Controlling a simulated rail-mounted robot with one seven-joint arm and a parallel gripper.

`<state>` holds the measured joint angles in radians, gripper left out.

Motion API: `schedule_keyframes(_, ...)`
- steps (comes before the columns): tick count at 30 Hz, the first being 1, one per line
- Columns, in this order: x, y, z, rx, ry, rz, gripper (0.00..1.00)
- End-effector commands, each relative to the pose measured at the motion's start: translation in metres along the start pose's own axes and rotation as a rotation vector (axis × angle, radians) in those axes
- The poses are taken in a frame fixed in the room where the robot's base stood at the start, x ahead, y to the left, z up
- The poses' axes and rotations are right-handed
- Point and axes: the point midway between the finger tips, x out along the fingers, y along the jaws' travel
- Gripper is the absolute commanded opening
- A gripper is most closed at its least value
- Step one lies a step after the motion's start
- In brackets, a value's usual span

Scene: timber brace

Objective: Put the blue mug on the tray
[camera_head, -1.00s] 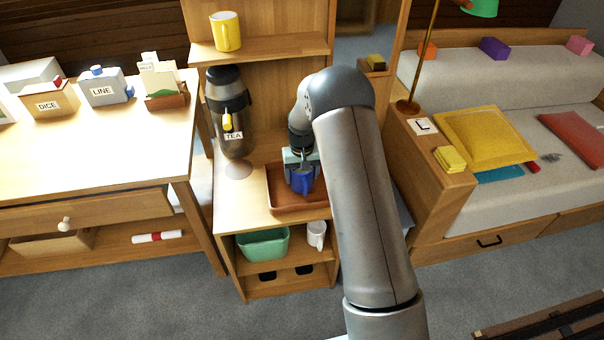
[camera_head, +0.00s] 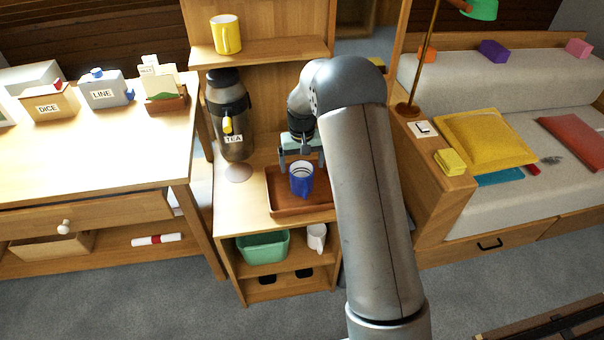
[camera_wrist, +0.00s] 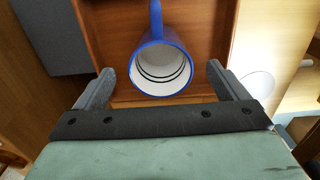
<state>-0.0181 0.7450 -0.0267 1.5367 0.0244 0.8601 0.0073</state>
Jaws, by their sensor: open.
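The blue mug (camera_head: 301,181) stands upright on the brown tray (camera_head: 288,210), which lies on the wooden cabinet top. My gripper (camera_head: 302,163) is open, just behind and above the mug in the head view. In the wrist view the mug (camera_wrist: 161,66) shows its white inside, with its handle pointing to the top of the picture. The open fingers of my gripper (camera_wrist: 160,88) are to either side of its near rim, with gaps between. The tray (camera_wrist: 112,30) shows under the mug. My arm hides the right part of the tray in the head view.
A tea dispenser (camera_head: 229,120) stands left of the tray. A yellow mug (camera_head: 226,34) is on the shelf above. A green bin (camera_head: 263,247) and a white mug (camera_head: 316,237) are on the shelf below.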

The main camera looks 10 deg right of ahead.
Motion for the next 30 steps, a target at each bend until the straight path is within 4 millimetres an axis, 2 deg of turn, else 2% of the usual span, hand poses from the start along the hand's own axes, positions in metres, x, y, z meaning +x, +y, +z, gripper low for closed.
schedule_keyframes(1, -0.012, 0.0, -0.001, 0.0, 0.004, 0.0, 0.93)
schedule_keyframes(4, -0.03, 0.0, -0.001, 0.0, 0.004, 0.0, 0.93)
schedule_keyframes(11, -0.055, 0.0, 0.001, 0.0, 0.001, 0.0, 0.93)
schedule_keyframes(14, -0.07, 0.001, 0.014, 0.0, 0.003, 0.0, 0.93)
schedule_keyframes(17, -0.097, 0.002, 0.049, -0.001, 0.006, -0.002, 0.93)
schedule_keyframes(20, -0.126, 0.004, 0.106, -0.003, 0.006, -0.002, 0.93)
schedule_keyframes(21, -0.136, 0.005, 0.133, -0.005, 0.006, -0.002, 0.93)
schedule_keyframes(23, -0.146, 0.006, 0.174, -0.007, 0.007, -0.002, 0.93)
schedule_keyframes(24, -0.151, 0.007, 0.201, -0.009, 0.007, -0.002, 0.93)
schedule_keyframes(27, -0.154, 0.009, 0.263, -0.013, 0.008, -0.001, 0.93)
schedule_keyframes(30, -0.149, 0.01, 0.313, -0.017, 0.006, 0.0, 0.93)
